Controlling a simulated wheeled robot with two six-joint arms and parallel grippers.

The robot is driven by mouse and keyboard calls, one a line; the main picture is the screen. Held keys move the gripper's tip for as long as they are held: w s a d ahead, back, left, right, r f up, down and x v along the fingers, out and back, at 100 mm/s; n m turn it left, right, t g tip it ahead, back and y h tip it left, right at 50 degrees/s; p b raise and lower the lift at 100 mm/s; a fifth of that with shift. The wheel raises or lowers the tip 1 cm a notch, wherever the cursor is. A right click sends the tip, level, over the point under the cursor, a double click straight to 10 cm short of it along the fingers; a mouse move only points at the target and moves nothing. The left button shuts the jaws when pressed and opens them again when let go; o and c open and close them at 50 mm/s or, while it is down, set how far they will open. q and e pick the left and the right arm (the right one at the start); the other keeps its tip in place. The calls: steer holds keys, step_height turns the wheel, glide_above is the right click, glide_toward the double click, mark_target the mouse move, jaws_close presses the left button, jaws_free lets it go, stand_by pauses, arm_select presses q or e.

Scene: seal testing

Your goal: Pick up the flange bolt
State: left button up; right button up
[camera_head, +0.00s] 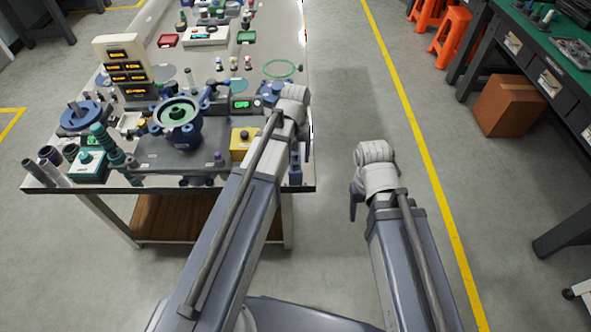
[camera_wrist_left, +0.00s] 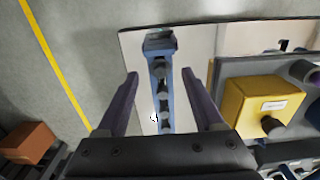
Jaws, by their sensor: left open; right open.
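Several dark bolts (camera_wrist_left: 161,90) stand in a row in a narrow blue rack (camera_wrist_left: 159,44) near the table edge in the left wrist view. I cannot tell for sure which is the flange bolt. My left gripper (camera_wrist_left: 160,73) is open, its two fingers on either side of the rack, with nothing clearly held between them. In the head view my left arm reaches the table's right edge, and its jaws are mostly hidden. My right gripper (camera_head: 355,204) hangs over the floor to the right of the table, clear of everything.
A yellow box (camera_head: 241,143) with a dark knob, also in the left wrist view (camera_wrist_left: 262,106), stands right of the rack there. The blue test fixture (camera_head: 178,118) and a display stand (camera_head: 124,67) fill the table's left part. Open floor lies right of the table.

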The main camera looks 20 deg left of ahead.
mark_target(295, 168)
arm_select(q)
step_height(295, 168, down, 3)
steer(key=shift+r+b, duration=0.1)
steer(key=shift+b, duration=0.8)
arm_select(e)
step_height(295, 168, down, 3)
steer(key=shift+r, duration=0.2)
arm_select(q)
steer(key=shift+r, duration=0.1)
steer(key=shift+c, duration=0.4)
jaws_close()
